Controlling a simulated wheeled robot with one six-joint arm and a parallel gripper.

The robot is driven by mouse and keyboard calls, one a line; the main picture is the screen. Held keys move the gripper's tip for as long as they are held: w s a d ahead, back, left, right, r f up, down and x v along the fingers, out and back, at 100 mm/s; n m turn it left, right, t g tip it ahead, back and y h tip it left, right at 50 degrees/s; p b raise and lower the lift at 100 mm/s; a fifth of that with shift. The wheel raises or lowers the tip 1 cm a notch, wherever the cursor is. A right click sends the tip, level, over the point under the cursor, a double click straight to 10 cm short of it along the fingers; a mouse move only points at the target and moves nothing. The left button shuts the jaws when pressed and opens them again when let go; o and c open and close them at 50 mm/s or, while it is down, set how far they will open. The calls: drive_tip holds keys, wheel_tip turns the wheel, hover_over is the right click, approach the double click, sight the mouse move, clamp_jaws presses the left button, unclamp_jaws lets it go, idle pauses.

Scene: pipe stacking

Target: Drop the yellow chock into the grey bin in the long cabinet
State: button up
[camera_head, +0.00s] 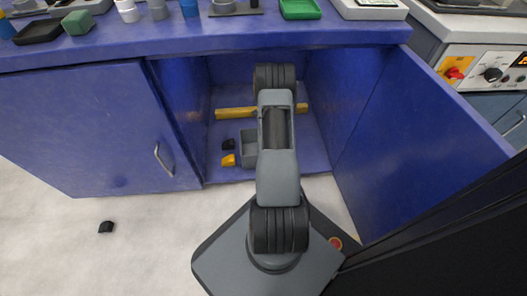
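The long blue cabinet (80,130) stands ahead with its right-hand door (410,140) swung open. Inside, the yellow chock (228,160) lies on the cabinet floor near its front edge. The grey bin (249,147) stands just right of it, partly hidden behind my arm. A black chock (228,144) lies just behind the yellow one, left of the bin. My arm reaches over the opening and covers the middle of the compartment. My gripper is not visible, so its hold cannot be seen.
A yellow bar (235,113) lies across the compartment behind the bin, partly hidden by my arm. The worktop (220,30) carries cups and trays. A control panel (490,70) is at right.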

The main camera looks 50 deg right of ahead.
drive_tip(key=shift+f, duration=0.2)
drive_tip(key=o, duration=1)
drive_tip(key=shift+r, duration=0.1)
